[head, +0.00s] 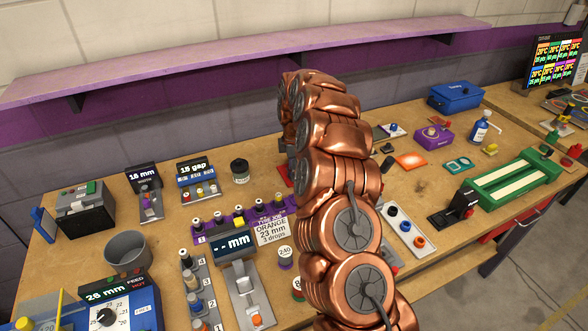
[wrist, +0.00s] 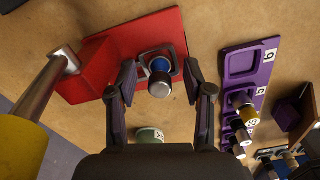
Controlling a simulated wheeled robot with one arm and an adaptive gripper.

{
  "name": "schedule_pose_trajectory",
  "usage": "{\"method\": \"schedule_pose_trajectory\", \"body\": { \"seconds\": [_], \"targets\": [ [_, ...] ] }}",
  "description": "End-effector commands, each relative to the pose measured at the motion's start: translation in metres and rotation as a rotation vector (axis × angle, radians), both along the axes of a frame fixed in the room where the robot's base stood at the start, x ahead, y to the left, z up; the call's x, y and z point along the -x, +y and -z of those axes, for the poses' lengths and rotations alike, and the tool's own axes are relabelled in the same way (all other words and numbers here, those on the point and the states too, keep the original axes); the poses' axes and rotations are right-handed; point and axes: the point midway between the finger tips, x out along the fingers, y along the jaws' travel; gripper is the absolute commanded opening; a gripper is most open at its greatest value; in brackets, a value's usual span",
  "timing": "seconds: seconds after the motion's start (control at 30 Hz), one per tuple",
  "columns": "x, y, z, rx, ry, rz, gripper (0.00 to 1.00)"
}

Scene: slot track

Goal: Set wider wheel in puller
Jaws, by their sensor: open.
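The red puller (wrist: 112,25) lies below my gripper in the wrist view, with a metal rod (wrist: 42,88) and a yellow handle (wrist: 18,130) at left. A wheel piece with a blue band and silver end (wrist: 160,88) stands at its square grey holder (wrist: 149,55); I cannot tell how deep it sits. My gripper (wrist: 160,80) is open, one finger on each side of this piece, with gaps visible. In the head view my arm hides the gripper and most of the puller; only a red edge (head: 284,180) shows.
A purple rack (wrist: 236,65) with an empty top recess and several wheel pieces stands at right in the wrist view. In the head view, a gauge reading "-- mm" (head: 234,243) and an ORANGE 23 mm card (head: 271,231) stand nearby.

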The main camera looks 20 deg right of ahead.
Motion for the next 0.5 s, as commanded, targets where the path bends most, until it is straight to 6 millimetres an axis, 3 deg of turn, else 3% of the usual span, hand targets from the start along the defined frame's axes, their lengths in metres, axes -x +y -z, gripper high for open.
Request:
{"method": "schedule_pose_trajectory", "body": {
  "seconds": [0.23, 0.5],
  "targets": [
    [-0.001, 0.0, -0.014, 0.0, -0.005, 0.001, 0.51],
    [-0.001, -0.001, -0.063, 0.001, -0.004, 0.0, 0.51]
  ]
}}
